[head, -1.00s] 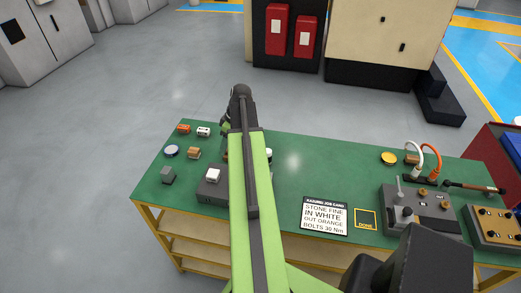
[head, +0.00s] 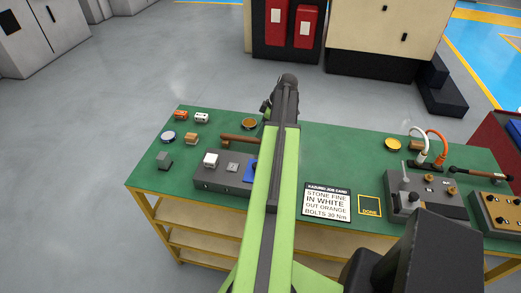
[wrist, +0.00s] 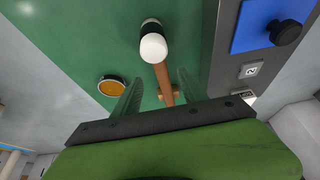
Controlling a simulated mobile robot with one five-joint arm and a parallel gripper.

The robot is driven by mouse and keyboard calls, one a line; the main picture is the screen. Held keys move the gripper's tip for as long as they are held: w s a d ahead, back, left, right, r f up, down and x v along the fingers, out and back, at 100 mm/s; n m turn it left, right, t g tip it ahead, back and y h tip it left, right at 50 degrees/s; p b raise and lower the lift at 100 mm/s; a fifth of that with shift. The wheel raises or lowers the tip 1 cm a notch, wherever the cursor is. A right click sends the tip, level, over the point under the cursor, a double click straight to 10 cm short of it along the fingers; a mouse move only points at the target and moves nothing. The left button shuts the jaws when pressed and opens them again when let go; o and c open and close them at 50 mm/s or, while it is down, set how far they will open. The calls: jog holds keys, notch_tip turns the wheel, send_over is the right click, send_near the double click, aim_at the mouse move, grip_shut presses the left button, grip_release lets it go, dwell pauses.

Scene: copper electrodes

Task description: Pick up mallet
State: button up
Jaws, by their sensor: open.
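The mallet lies on the green bench top. In the wrist view its white-faced, black-banded head (wrist: 153,45) is beyond my fingertips, and its brown handle (wrist: 163,82) runs back between my two fingers. In the head view the brown handle (head: 240,139) shows left of my arm, and the head is hidden behind the arm. My gripper (wrist: 160,78) is open, with a finger on each side of the handle in the picture and no visible grip on it. I cannot tell how high the fingers are above the bench.
A grey fixture (head: 213,182) with a blue pad (wrist: 262,25) and black knob stands close beside the mallet. A round amber-topped tin (wrist: 110,86) is on the other side. A job card (head: 327,203) and a second grey fixture (head: 432,205) stand to the right.

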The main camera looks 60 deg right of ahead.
aim_at(256, 139)
jog(key=b+x, duration=0.2)
jog(key=x, duration=0.1)
jog(key=shift+f, duration=0.35)
jog(key=shift+w+r, duration=0.1)
jog(key=b+x, duration=0.4)
jog(key=x, duration=0.1)
jog(key=shift+f+b, duration=0.25)
jog(key=shift+b, duration=0.15)
jog(key=shift+r, duration=0.2)
grip_shut()
